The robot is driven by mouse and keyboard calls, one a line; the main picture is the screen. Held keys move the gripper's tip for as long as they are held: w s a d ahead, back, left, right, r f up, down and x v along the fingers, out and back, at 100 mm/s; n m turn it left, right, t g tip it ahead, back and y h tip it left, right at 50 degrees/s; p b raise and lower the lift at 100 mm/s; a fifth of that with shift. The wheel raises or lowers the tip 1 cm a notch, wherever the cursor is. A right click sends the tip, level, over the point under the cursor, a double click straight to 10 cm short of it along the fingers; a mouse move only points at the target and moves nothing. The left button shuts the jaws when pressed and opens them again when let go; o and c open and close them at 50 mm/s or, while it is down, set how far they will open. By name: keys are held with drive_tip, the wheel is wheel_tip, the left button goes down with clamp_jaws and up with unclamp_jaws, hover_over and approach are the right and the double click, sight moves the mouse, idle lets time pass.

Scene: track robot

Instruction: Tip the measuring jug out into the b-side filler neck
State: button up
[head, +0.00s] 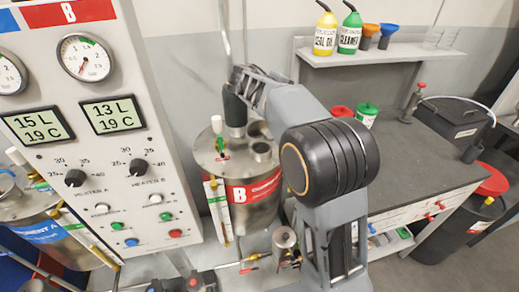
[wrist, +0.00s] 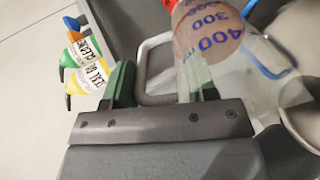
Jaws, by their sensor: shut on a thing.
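The clear measuring jug (wrist: 265,85) shows in the wrist view with blue marks of 300 and 400. A round brown patch shows through its wall; I cannot tell if it is liquid. My gripper (wrist: 163,90) is shut on the jug's pale handle (wrist: 147,65), with green finger pads on either side. The head view does not clearly show the jug, which seems hidden behind my arm. The B tank (head: 252,190) has a red label and a short open filler neck (head: 262,151) on its lid. The jug's exact position over the neck is unclear.
A control panel (head: 110,150) stands close at left. A shelf (head: 385,56) with bottles (head: 350,32) and a workbench (head: 420,160) lie at right.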

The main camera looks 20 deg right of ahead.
drive_tip(key=shift+s+a+r+t+h+b, duration=0.15)
drive_tip(key=shift+a+r+t+h+b, duration=0.15)
drive_tip(key=shift+a+r+h+b, duration=0.35)
idle(1.4)
drive_tip(key=shift+s+a+r+h+b, duration=0.2)
drive_tip(key=shift+a+h+b, duration=0.25)
drive_tip(key=shift+a+b, duration=0.2)
drive_tip(key=shift+s+a+r+h+b, duration=0.1)
drive_tip(key=shift+s+a+h+b, duration=0.1)
drive_tip(key=shift+a+h+b, duration=0.35)
idle(2.4)
drive_tip(key=shift+s+a+r+t+h+b, duration=0.1)
drive_tip(key=shift+a+r+t+h+b, duration=0.1)
drive_tip(key=shift+a+h+b, duration=0.2)
drive_tip(key=shift+s+a+r+t+h+b, duration=0.1)
drive_tip(key=shift+a+t+h+b, duration=0.15)
drive_tip(key=shift+a+b, duration=0.15)
idle(1.5)
